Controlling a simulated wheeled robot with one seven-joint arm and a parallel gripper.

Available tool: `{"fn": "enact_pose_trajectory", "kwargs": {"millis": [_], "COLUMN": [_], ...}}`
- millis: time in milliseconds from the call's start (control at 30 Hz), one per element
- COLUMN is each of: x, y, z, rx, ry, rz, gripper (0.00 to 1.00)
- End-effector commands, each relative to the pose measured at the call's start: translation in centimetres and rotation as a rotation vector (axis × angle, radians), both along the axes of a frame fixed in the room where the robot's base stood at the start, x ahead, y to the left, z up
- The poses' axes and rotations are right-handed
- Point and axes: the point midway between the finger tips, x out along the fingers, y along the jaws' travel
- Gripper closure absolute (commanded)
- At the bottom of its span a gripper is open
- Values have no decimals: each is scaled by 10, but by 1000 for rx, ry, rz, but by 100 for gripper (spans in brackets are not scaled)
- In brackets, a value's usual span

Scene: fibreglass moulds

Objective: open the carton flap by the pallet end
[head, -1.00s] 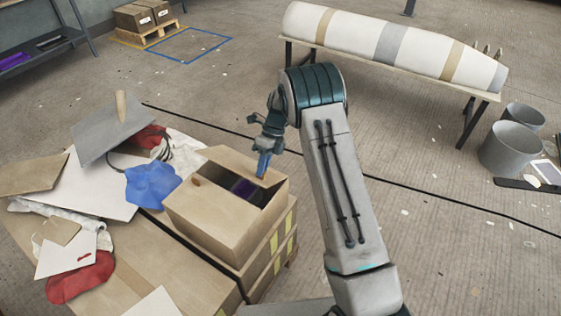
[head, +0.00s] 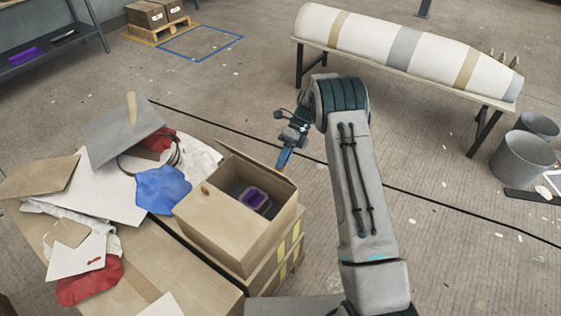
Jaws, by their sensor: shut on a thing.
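The open-topped carton (head: 225,225) stands on top of other cardboard boxes in the lower middle of the head view. Its far flap (head: 250,163) stands raised along the far edge. The near flap (head: 215,205) still lies across the near part of the top. My gripper (head: 284,160) is shut on the far flap's upper edge, near its right part; its fingertips are small and partly hidden there.
Boards, sheets, a blue cloth (head: 164,190) and red cloths lie heaped on the boxes at left. A long white mould (head: 400,48) rests on a bench at the back. Grey buckets (head: 522,158) stand at right. The floor beyond the carton is mostly clear.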

Motion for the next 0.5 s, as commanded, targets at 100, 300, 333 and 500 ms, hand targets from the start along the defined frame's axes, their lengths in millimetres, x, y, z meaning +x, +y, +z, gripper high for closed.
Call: {"fn": "enact_pose_trajectory", "kwargs": {"millis": [100,300,333,500], "x": [0,0,-1,-1], "y": [-8,-7,-6,-4], "z": [-8,-9,-10,-8], "rx": [-20,-20,-20,-17], "ry": [-3,0,0,1], "rz": [-4,-2,-2,2], "gripper": [100,100,100,69]}}
